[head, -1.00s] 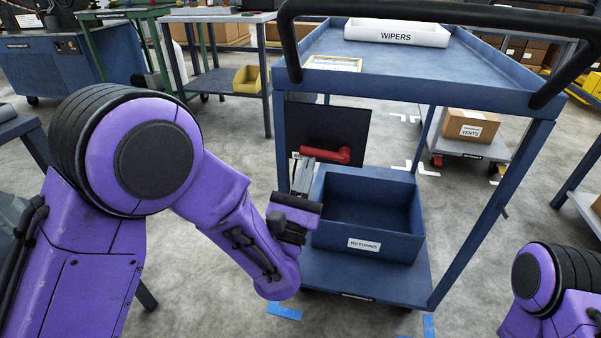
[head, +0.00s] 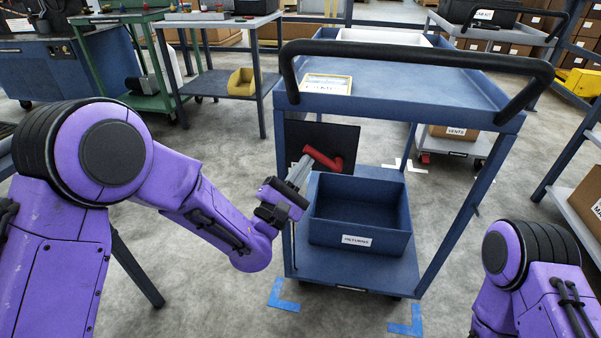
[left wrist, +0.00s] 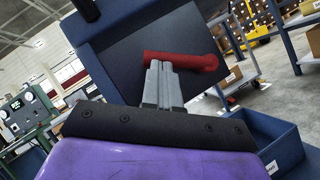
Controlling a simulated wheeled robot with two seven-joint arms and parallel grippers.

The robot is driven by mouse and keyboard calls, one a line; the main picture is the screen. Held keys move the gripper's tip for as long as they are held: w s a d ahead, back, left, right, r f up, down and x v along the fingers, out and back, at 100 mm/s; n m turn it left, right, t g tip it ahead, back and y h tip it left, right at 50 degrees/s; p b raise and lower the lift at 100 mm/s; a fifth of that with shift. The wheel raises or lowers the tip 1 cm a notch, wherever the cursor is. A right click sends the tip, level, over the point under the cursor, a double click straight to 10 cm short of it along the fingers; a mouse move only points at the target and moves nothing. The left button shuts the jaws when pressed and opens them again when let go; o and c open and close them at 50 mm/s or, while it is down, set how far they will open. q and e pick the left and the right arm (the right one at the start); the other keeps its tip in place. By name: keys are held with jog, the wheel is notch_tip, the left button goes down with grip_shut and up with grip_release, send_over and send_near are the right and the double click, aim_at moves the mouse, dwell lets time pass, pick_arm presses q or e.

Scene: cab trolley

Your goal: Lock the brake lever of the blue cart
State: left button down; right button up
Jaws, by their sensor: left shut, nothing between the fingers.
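The blue cart (head: 415,85) stands ahead. A dark square panel (head: 347,136) on its near left side carries the red brake lever (head: 323,158). In the head view the lever slopes down to the right. My left gripper (head: 304,164) is shut and empty, with its tips at the lever's left end. In the left wrist view the shut fingertips (left wrist: 160,66) overlap the left end of the red lever (left wrist: 190,60), whose pivot end is at the right. Whether they touch I cannot tell. My right gripper is out of view; only part of that arm shows.
A blue bin labelled RETURNS (head: 357,240) sits on the cart's lower shelf, just right of and below the gripper. The black push handle (head: 420,55) spans above. Blue floor marks (head: 283,295) lie by the cart. A workbench with a yellow bin (head: 241,82) stands behind left.

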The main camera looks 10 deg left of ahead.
pick_arm(q)
jog(key=r+m+g+p, duration=0.1)
jog(key=m+p, duration=0.2)
jog(key=d+r+m+g+h+p, duration=0.1)
jog(key=r+m+g+p, duration=0.1)
jog(key=p, duration=0.2)
jog(key=d+r+m+g+p, duration=0.1)
jog(key=m+p, duration=0.2)
jog(key=shift+r+m+g+h+p, duration=0.3)
jog(key=shift+r+g+p, duration=0.05)
jog(key=shift+g+p, duration=0.05)
jog(key=shift+s+d+r+m+g+y+p, duration=0.1)
jog(key=shift+d+m+g+y+p, duration=0.2)
jog(key=shift+m+p, duration=0.55)
jog(key=shift+d+r+m+g+y+p, duration=0.1)
jog(key=shift+d+m+g+p, duration=0.35)
jog(key=shift+p, duration=0.95)
jog(key=shift+a+f, duration=0.15)
jog(key=shift+a, duration=0.25)
send_near(312, 151)
jog(key=v, duration=0.3)
jog(key=shift+s+a+r+b, duration=0.1)
jog(key=shift+s+r+b, duration=0.15)
jog(key=shift+s+b, duration=0.15)
